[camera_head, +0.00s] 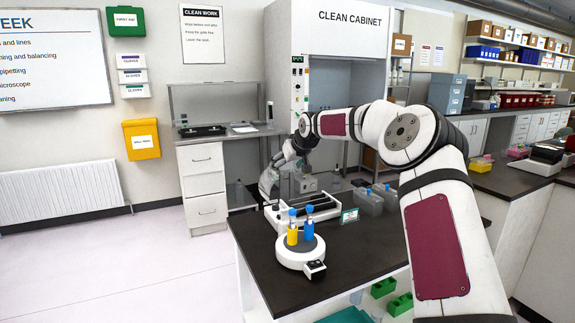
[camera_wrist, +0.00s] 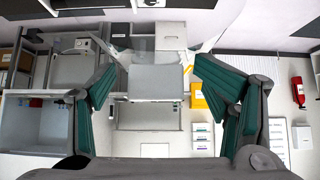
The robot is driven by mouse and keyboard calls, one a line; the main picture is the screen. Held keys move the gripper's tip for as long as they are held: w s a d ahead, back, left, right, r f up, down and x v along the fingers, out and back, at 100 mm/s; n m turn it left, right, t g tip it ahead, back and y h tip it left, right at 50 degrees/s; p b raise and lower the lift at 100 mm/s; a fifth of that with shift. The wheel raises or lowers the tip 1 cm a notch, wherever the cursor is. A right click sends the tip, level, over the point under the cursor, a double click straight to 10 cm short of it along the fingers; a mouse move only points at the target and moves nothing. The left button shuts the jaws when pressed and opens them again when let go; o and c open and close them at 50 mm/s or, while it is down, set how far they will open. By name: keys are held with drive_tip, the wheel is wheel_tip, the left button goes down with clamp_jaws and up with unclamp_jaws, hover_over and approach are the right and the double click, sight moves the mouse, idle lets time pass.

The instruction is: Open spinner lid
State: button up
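A white machine (camera_head: 290,217) with dark rails stands at the back of the dark table. It looks like the spinner. A clear, curved cover (camera_head: 267,182), apparently its lid, shows at its left side beside a grey block (camera_head: 306,184). I cannot tell for sure whether the lid is shut. My gripper (camera_head: 281,162) is over the machine, close to the cover, partly hidden by its own links. In the wrist view my gripper (camera_wrist: 152,78) is open, fingers wide apart. A grey box-like part (camera_wrist: 156,82) with clear panels shows between the fingers; contact is not visible.
A round white holder (camera_head: 301,255) with yellow and blue tubes stands at the table's front. Grey containers (camera_head: 368,202) and a small sign (camera_head: 349,216) stand right of the machine. Green blocks (camera_head: 384,288) lie lower down. The floor (camera_head: 120,265) at left is clear.

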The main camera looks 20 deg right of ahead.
drive_tip(key=shift+s+d+r, duration=0.2)
drive_tip(key=shift+s+d, duration=0.2)
drive_tip(key=v, duration=1.1)
drive_tip(key=shift+a, duration=0.35)
drive_tip(key=shift+r, duration=0.1)
drive_tip(key=s+a+r+n+g+h+p, duration=0.1)
drive_tip(key=s+a, duration=0.6)
drive_tip(key=s, duration=0.2)
drive_tip(key=s+a+r+g+h+p, duration=0.1)
drive_tip(key=s+a+g, duration=0.1)
drive_tip(key=s+a, duration=0.6)
drive_tip(key=s+a+f+g, duration=0.1)
drive_tip(key=s+f, duration=0.1)
drive_tip(key=s, duration=1.5)
drive_tip(key=s+a+f+m+y+p, duration=0.1)
drive_tip(key=s+f, duration=0.2)
drive_tip(key=s, duration=1.5)
drive_tip(key=shift+s+f+g+y, duration=0.3)
drive_tip(key=shift+g, duration=0.1)
